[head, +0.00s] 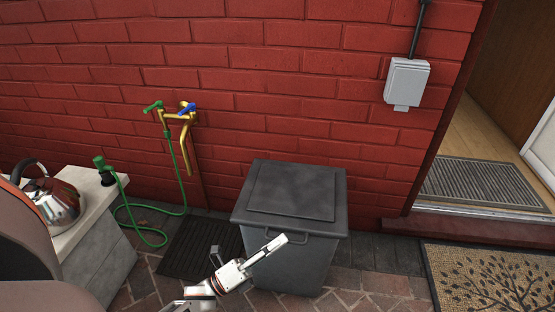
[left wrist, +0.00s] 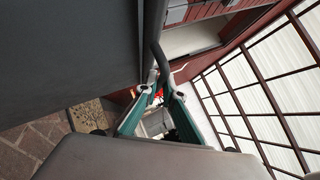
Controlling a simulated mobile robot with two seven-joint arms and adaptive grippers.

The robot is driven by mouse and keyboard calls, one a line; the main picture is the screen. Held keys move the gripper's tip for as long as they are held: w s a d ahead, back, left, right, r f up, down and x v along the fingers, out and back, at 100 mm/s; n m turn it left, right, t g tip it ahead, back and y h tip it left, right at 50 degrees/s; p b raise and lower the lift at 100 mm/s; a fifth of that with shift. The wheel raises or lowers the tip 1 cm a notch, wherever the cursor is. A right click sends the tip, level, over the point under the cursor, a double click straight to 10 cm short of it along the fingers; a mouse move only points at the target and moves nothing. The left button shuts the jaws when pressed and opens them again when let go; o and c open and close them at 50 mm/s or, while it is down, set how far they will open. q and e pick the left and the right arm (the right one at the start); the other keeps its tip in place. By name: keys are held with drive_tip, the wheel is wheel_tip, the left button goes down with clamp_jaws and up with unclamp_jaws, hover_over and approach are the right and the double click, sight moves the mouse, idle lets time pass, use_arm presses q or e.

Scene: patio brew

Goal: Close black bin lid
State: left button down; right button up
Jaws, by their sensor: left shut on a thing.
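The black bin (head: 265,225) stands against the red brick wall. Its dark grey lid (head: 295,188) lies flat on top and looks down on the rim. A bar handle (head: 306,238) sits at the lid's front edge. My left gripper (head: 282,241) is at this handle, coming from the front. In the left wrist view, my left gripper (left wrist: 155,95) has its teal-padded fingers around the grey handle bar (left wrist: 158,62), shut on it. A dark flat surface of the bin (left wrist: 65,55) fills the upper left there. My right gripper is not in view.
A steel kettle (head: 55,200) stands on a counter (head: 92,200) at the left. A brass tap (head: 180,118) with a green hose (head: 180,193) is on the wall. A dark floor grate (head: 200,250) lies left of the bin. A doormat (head: 490,280) lies right of it.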

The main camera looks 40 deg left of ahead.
use_arm(q)
drive_tip(key=shift+f+y, duration=0.3)
drive_tip(key=shift+f, duration=0.45)
drive_tip(key=c, duration=2.4)
unclamp_jaws()
drive_tip(key=shift+s, duration=0.1)
drive_tip(key=shift+c, duration=0.2)
drive_tip(key=v, duration=1.1)
drive_tip(key=shift+s+a, duration=0.25)
drive_tip(key=shift+s, duration=0.1)
drive_tip(key=shift+r, duration=0.1)
